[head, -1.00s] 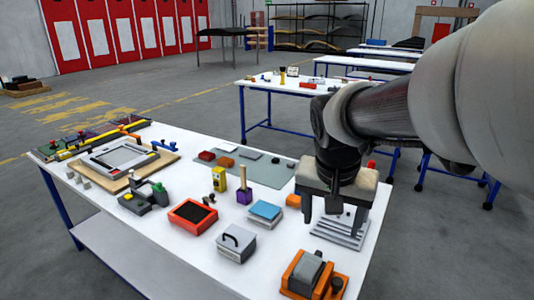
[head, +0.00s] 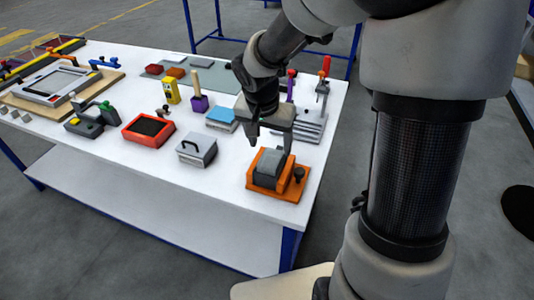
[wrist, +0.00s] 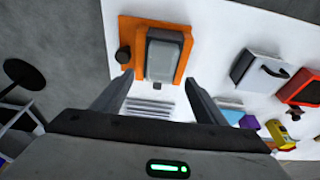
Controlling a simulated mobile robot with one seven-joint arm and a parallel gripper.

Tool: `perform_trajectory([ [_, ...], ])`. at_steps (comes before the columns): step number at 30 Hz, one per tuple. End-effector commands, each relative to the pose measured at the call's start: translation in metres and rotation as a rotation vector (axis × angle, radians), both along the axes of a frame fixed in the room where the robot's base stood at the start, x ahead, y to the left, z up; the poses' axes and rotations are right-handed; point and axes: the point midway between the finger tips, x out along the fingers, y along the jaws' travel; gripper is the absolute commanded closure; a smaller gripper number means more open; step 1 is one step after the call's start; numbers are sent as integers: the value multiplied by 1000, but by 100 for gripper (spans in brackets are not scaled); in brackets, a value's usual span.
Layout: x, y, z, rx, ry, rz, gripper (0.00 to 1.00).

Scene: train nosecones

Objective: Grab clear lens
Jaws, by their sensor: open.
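No plainly clear lens can be told by sight. A grey, slightly glossy block (head: 269,168) sits in an orange fixture (head: 293,190) with a dark knob, at the table's near right corner. In the wrist view the grey block (wrist: 164,58) and orange fixture (wrist: 130,35) lie just ahead of the fingers. I cannot tell whether this block is the lens. My gripper (head: 271,146) is open and empty, pointing down just behind and above the block. In the wrist view my gripper (wrist: 158,78) has its fingertips to either side of the block's near end, apart from it.
A grey case with a black handle (head: 196,149), a red tray (head: 149,130) and a blue-topped box (head: 221,118) stand left of the fixture. White table top is free in front of the case.

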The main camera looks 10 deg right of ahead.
Motion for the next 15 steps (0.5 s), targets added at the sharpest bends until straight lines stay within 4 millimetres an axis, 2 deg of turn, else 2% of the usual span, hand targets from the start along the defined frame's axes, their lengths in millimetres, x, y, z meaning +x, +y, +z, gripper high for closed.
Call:
perform_trajectory([
  [5,1,0,-13,0,2,1,34],
  [12,5,-2,-49,0,4,-1,34],
  [15,7,-3,-55,-1,1,1,34],
])
